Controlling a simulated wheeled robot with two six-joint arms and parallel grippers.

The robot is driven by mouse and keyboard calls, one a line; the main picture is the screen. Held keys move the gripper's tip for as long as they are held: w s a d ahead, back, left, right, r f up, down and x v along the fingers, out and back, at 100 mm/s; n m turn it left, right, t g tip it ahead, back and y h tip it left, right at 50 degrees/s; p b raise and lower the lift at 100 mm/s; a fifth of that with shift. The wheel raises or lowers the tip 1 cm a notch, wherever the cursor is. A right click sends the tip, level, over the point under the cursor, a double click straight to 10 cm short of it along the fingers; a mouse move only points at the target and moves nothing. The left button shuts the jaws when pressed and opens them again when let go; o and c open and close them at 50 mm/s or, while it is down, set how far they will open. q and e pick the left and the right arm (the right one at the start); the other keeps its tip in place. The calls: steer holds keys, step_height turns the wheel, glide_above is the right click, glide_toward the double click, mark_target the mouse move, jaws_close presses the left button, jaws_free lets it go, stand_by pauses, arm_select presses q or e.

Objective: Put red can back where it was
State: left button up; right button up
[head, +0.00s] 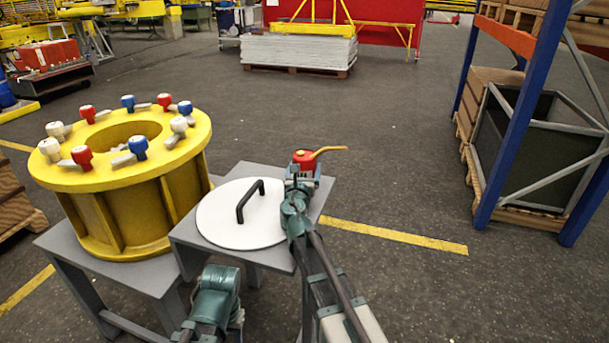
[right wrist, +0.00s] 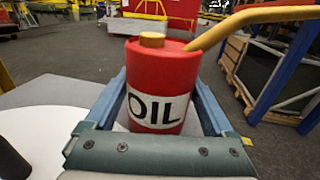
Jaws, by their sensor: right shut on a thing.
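The red can (head: 303,158) has a yellow spout pointing right and stands upright at the back right part of the small grey table (head: 242,169). In the right wrist view the can (right wrist: 165,75) shows an OIL label and a yellow cap, and sits between the two fingers. My right gripper (head: 302,176) is shut on the can. I cannot tell whether the can's base touches the table. My left arm shows at the bottom of the head view, beside the table; its fingertips are not visible.
A white round lid (head: 225,222) with a black handle lies left of the can. A yellow flanged drum (head: 160,190) with red, white and blue knobs stands on a grey stand at left. A blue rack (head: 519,120) stands at right; the floor between is clear.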

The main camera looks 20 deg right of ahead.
steer(key=shift+f, duration=0.15)
steer(key=o, duration=1.3)
steer(key=shift+c, duration=0.2)
steer(key=shift+r, duration=0.35)
steer(key=v, duration=1.2)
steer(key=shift+f, duration=0.15)
